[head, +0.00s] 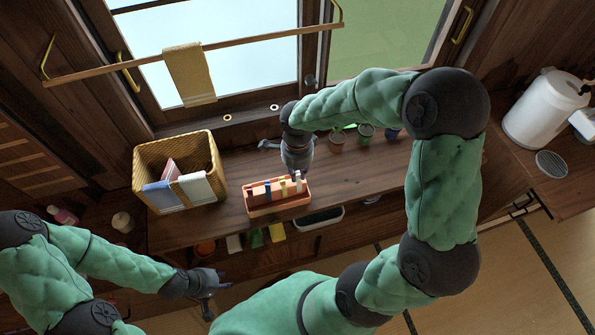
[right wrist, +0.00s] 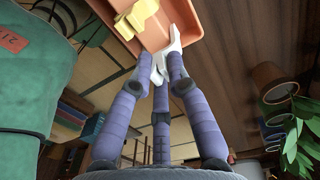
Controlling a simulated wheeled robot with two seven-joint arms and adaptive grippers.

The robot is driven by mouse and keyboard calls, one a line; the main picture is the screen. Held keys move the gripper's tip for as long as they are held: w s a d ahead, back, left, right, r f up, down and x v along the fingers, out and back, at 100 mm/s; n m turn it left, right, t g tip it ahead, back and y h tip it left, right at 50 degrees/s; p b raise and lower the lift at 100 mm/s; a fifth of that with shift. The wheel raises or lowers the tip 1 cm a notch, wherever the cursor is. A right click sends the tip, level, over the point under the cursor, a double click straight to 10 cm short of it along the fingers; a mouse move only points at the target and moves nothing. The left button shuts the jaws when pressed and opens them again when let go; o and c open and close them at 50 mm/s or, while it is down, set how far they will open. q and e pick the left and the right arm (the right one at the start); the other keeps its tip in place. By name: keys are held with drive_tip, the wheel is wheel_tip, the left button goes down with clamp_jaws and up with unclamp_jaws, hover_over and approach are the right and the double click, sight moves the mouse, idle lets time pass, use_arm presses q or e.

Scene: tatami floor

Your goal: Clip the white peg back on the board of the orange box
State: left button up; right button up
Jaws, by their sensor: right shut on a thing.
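The orange box (head: 262,212) sits on the wooden counter, with a board across it carrying red, blue and yellow pegs. My right gripper (head: 297,172) is above the box's right end, pointing down. It is shut on the white peg (head: 299,184). In the right wrist view the white peg (right wrist: 174,40) extends from between the fingertips (right wrist: 160,76) towards the orange box (right wrist: 150,42), near a yellow peg (right wrist: 145,14). I cannot tell whether the peg touches the board. My left gripper (head: 216,296) is empty, its fingers apart, in front of the counter.
A wicker basket (head: 205,150) with cloths or books stands left of the box. Small pots (head: 336,142) stand behind and right, with a plant (right wrist: 295,145) showing in the wrist view. Counter right of the box is partly clear.

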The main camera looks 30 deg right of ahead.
drive_tip(key=shift+f+b, duration=0.5)
drive_tip(key=shift+f, duration=0.05)
idle(0.4)
drive_tip(key=o, duration=0.9)
drive_tip(key=o, duration=0.5)
drive_tip(key=shift+c, duration=0.2)
drive_tip(key=shift+r, duration=0.1)
drive_tip(key=shift+r+p, duration=1.8)
drive_tip(key=shift+r, duration=1.15)
